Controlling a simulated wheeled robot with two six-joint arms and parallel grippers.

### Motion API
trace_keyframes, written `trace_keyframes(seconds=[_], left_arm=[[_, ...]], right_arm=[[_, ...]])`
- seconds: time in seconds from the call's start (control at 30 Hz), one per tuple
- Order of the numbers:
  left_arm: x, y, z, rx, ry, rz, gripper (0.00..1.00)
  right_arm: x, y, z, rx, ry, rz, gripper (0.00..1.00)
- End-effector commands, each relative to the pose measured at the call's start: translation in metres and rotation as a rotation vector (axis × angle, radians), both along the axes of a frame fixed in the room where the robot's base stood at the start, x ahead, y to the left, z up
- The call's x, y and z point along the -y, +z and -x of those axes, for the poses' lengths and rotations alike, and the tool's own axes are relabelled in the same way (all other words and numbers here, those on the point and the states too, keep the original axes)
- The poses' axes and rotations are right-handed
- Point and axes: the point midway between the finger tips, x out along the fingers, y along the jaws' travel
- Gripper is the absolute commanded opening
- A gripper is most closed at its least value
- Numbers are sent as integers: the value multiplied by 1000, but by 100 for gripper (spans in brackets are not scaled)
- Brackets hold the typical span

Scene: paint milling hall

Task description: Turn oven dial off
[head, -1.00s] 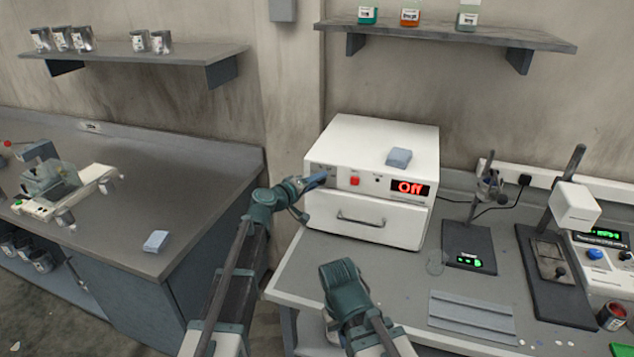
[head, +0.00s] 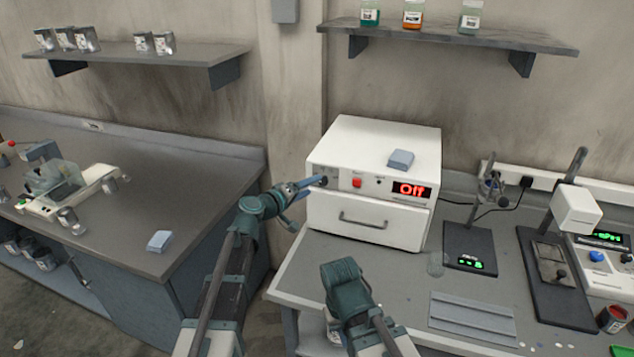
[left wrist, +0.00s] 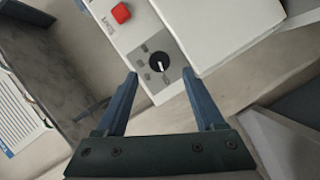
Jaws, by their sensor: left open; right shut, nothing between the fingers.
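The white oven (head: 376,172) stands on the right bench, and its red display (head: 411,189) reads "Off". The oven dial (left wrist: 159,62) is a black knob with a white pointer mark on a grey plate in the left wrist view. My left gripper (left wrist: 158,74) is open, with its blue fingers on either side of the dial's plate; I cannot tell whether they touch it. In the head view my left gripper (head: 312,184) is at the oven's left front and covers the dial area.
A red button (head: 357,183) sits on the panel right of the dial. A drawer handle (head: 363,219) is below. A scale (head: 470,248) and a grey tray (head: 473,318) are on the bench to the right.

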Motion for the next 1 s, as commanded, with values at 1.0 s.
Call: trace_keyframes(seconds=[1.0], left_arm=[[-47, 13, 74, -9, -20, -19, 70]], right_arm=[[0, 17, 0, 0, 0, 0, 0]])
